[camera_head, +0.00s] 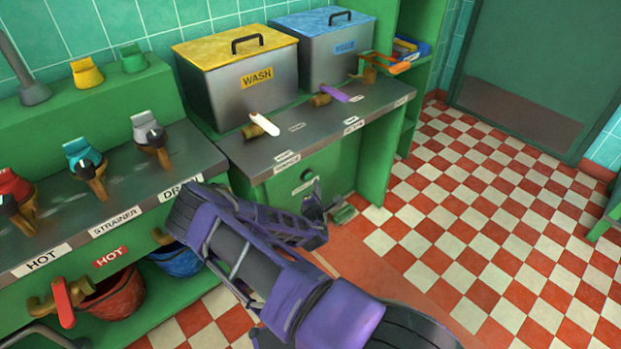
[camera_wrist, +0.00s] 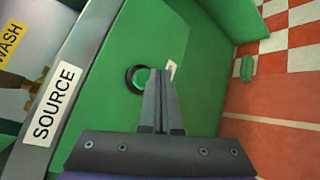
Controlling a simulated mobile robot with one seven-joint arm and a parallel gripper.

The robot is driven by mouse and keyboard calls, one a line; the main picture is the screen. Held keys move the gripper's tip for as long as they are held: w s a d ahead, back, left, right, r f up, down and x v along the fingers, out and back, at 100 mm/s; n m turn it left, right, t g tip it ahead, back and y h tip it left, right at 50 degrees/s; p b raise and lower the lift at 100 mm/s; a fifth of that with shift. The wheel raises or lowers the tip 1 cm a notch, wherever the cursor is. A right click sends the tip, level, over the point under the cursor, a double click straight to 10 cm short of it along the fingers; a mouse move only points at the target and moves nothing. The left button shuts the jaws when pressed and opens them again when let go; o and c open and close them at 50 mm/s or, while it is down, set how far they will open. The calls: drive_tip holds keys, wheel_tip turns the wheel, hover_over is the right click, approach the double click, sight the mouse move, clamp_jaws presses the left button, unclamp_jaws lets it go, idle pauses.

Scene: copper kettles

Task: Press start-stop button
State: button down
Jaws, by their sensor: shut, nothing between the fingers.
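A round button with a black ring and a green centre (camera_wrist: 137,78) sits on the green panel below the counter; I take it as the start-stop button. In the head view it shows as a small dark round spot (camera_head: 307,174) on the panel front. A small white label, partly hidden, is beside it in the wrist view. My gripper (camera_wrist: 158,74) is shut and empty, its fingertips just right of the ring in the wrist view. In the head view my gripper (camera_head: 317,201) is just below the button. I cannot tell whether it touches the panel.
The grey counter (camera_head: 330,128) above the panel carries a SOURCE label (camera_wrist: 54,102). The WASH tank (camera_head: 245,85) and a blue-lidded tank (camera_head: 325,60) stand on it, with taps in front. A small green pedal-like thing (camera_head: 345,214) is on the floor. The checkered floor to the right is clear.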

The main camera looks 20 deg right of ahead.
drive_tip(key=shift+w, duration=0.15)
drive_tip(key=shift+w+a, duration=0.15)
drive_tip(key=shift+w, duration=0.15)
drive_tip(key=shift+w+a, duration=0.2)
drive_tip(key=shift+w, duration=0.25)
idle(0.9)
drive_tip(key=shift+s+d, duration=0.35)
drive_tip(key=shift+s, duration=0.55)
drive_tip(key=shift+s+d+p, duration=0.15)
drive_tip(key=shift+s+d, duration=0.2)
drive_tip(key=shift+s, duration=0.6)
drive_tip(key=shift+s+d+p, duration=0.1)
drive_tip(key=shift+s+d, duration=0.2)
drive_tip(key=shift+s, duration=0.6)
drive_tip(key=shift+s+d+p, duration=0.15)
drive_tip(key=shift+s+d, duration=0.2)
drive_tip(key=shift+s, duration=0.6)
